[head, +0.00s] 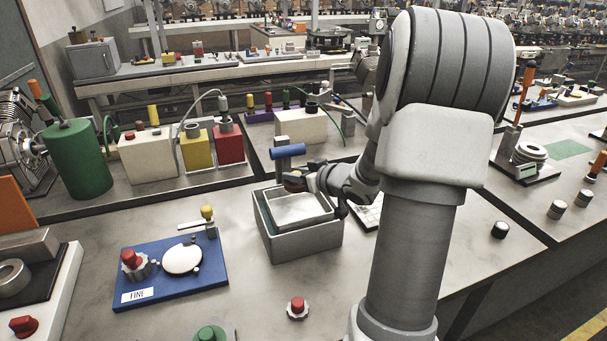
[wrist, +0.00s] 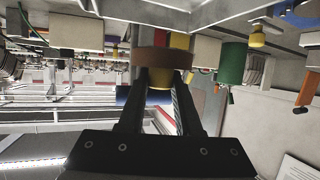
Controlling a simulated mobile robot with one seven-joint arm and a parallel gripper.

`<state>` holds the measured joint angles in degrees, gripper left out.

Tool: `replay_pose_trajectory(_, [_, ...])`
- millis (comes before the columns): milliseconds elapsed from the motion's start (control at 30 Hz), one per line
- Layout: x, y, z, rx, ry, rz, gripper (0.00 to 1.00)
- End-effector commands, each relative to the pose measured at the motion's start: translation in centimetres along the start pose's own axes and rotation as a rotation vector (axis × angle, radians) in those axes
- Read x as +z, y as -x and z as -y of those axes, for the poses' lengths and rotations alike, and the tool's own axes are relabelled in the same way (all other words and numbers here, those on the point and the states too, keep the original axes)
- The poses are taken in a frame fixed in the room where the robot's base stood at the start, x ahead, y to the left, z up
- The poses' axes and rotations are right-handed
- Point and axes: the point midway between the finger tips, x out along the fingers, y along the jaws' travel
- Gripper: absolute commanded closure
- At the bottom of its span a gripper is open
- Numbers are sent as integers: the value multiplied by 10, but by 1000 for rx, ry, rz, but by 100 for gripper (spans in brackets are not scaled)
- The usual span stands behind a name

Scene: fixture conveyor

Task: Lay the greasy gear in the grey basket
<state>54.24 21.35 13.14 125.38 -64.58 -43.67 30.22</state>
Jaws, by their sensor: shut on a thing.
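The grey basket (head: 308,243) stands on the near table in the head view, an open box with a paler inside. My gripper (head: 304,183) is over its back part. In the wrist view my two dark fingers (wrist: 159,82) are closed on a brown, disc-like thing (wrist: 148,58), which I take to be the greasy gear. It shows small and reddish brown at the fingertips in the head view (head: 294,184). Its teeth cannot be made out. It appears above the basket's rim. Part of the basket's right rim is hidden by my gripper.
A blue cylinder on a stand (head: 288,151) rises just behind the basket. A blue board marked FINE (head: 185,286) lies to the left. A red-topped knob (head: 297,307) stands in front. The table between the board and the basket is clear.

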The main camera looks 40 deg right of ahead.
Motion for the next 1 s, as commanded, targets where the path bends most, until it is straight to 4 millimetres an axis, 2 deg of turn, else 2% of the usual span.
replay_pose_trajectory(500, [-2,0,1,-1,-2,1,100])
replay_pose_trajectory(1000, [50,-21,0,-1,-1,0,100])
